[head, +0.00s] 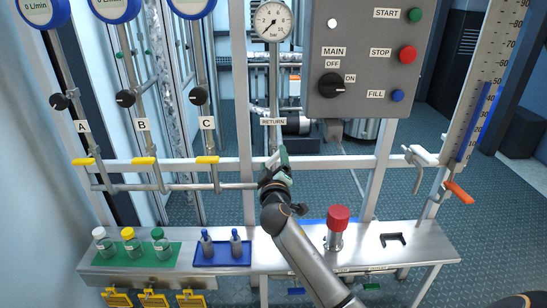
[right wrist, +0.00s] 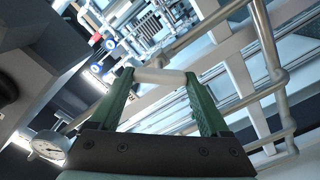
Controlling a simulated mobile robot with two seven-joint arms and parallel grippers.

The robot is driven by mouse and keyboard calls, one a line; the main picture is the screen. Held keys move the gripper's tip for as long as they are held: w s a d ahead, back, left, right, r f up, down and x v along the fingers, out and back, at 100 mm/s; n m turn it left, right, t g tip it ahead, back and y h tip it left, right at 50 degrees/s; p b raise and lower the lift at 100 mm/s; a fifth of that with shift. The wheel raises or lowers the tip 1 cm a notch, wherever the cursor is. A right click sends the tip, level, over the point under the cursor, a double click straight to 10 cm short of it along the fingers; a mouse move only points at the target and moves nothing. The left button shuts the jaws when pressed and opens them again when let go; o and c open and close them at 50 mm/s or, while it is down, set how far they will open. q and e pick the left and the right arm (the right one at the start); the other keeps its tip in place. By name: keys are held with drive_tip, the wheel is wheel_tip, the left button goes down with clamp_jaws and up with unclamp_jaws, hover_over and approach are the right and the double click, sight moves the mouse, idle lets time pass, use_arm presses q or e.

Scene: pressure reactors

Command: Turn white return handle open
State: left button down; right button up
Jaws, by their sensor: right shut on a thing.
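The RETURN label (head: 272,121) sits on the vertical return pipe below the round bar gauge (head: 272,21). My right gripper (head: 278,160) is at this pipe, just below the label. In the right wrist view, its two green fingers hold the white return handle (right wrist: 160,76) between their tips. The handle lies across the gap and touches both fingers. In the head view the gripper and wrist mostly hide the handle, so its angle is hard to tell there. My left gripper is in neither view.
A grey control box (head: 370,55) with knob and buttons is right of the pipe. Yellow valve handles (head: 145,161) sit on lines A, B and C at left.

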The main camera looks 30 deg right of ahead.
drive_tip(key=n+p, duration=0.2)
drive_tip(key=n, duration=0.2)
drive_tip(key=shift+n, duration=0.3)
drive_tip(key=shift+f+n+p, duration=0.1)
drive_tip(key=shift+n+p, duration=0.65)
drive_tip(key=shift+n, duration=1.15)
drive_tip(key=o, duration=1.2)
drive_tip(key=shift+b+v, duration=0.6)
drive_tip(key=shift+v, duration=5.7)
drive_tip(key=shift+f, duration=0.1)
